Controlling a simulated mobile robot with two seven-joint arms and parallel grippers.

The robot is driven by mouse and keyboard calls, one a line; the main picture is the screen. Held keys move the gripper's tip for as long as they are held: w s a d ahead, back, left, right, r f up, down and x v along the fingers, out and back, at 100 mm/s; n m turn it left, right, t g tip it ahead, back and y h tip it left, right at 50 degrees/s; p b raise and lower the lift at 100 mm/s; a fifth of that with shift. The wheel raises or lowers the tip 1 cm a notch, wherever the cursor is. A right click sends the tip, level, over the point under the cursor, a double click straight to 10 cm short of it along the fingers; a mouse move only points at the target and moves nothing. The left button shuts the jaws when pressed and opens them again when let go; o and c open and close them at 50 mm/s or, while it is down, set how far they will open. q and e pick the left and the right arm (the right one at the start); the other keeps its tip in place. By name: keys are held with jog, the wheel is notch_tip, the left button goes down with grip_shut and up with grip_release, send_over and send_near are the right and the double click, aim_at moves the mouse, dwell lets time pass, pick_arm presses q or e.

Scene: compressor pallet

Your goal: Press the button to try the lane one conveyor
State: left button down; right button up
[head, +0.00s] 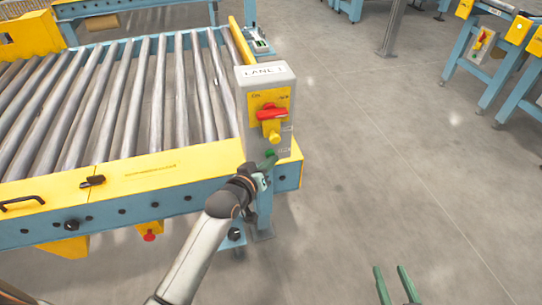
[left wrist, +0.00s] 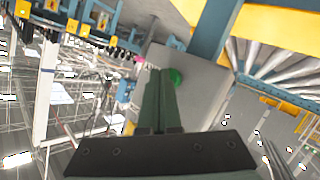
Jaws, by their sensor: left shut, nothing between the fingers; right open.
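The grey control box (head: 265,80) labelled "LANE 1" stands at the front right corner of the roller conveyor (head: 110,95). It carries a red rotary handle (head: 271,112) on a yellow plate. A green button (head: 271,153) is low on its face. In the left wrist view the round green button (left wrist: 177,77) shows just right of the fingertips. My left gripper (head: 265,164) is shut and empty, its tips close to the button; I cannot tell whether they touch. My right gripper (head: 397,284) is open and empty over the floor.
The conveyor's yellow and blue side frame (head: 120,210) runs beside my left arm. A red button (head: 149,236) hangs under it. Other blue and yellow conveyor frames (head: 490,60) stand at the upper right. The grey floor (head: 400,170) right of the box is clear.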

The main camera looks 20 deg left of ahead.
pick_arm(q)
jog(key=shift+r, duration=0.1)
dwell(0.4)
jog(key=shift+s+d+p, duration=0.45)
jog(key=shift+s+p, duration=0.25)
jog(key=shift+p, duration=0.05)
